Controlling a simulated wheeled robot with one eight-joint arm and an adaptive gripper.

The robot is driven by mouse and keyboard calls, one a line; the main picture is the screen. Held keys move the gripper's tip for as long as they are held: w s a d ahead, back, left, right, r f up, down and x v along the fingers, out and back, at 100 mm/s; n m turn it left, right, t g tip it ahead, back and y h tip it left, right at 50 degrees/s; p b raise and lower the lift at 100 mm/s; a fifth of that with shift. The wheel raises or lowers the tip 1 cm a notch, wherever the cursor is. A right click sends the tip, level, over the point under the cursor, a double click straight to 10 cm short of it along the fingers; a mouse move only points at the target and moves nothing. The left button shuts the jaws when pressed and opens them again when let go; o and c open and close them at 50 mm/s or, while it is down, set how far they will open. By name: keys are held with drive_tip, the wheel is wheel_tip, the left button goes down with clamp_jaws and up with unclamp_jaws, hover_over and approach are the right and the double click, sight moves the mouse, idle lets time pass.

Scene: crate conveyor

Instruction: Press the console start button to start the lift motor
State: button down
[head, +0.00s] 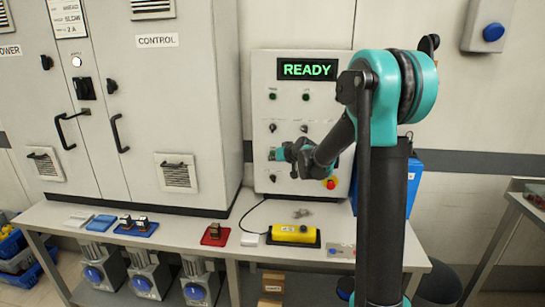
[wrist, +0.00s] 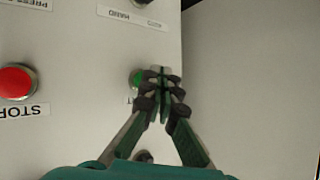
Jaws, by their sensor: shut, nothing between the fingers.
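The console (head: 262,120) is a pale grey upright box on the bench, with a display (head: 307,68) that reads READY in green. In the wrist view, which is upside down, a green button (wrist: 134,79) shows on the console face, partly behind my fingers. Its label is mostly covered, with only a "T" readable. My gripper (wrist: 162,74) is shut and empty, its fingertips overlapping the right edge of the green button; whether they touch it I cannot tell. In the head view my gripper (head: 279,154) is at the console's left side, hiding the button there.
A red button (wrist: 15,83) labelled STOP is left of the green one in the wrist view. A HAND/AUTO switch is nearby. A yellow pendant (head: 294,233) lies on the bench. A grey cabinet (head: 190,70) stands left.

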drive_tip(key=shift+w, duration=0.2)
idle(0.4)
drive_tip(key=shift+w, duration=0.25)
drive_tip(key=shift+w+d, duration=0.15)
drive_tip(key=shift+w, duration=0.25)
idle(0.8)
drive_tip(key=shift+s, duration=0.85)
drive_tip(key=shift+s, duration=0.1)
drive_tip(key=s, duration=0.2)
drive_tip(key=s+a, duration=0.1)
drive_tip(key=s, duration=0.1)
drive_tip(key=shift+s, duration=0.4)
idle(0.4)
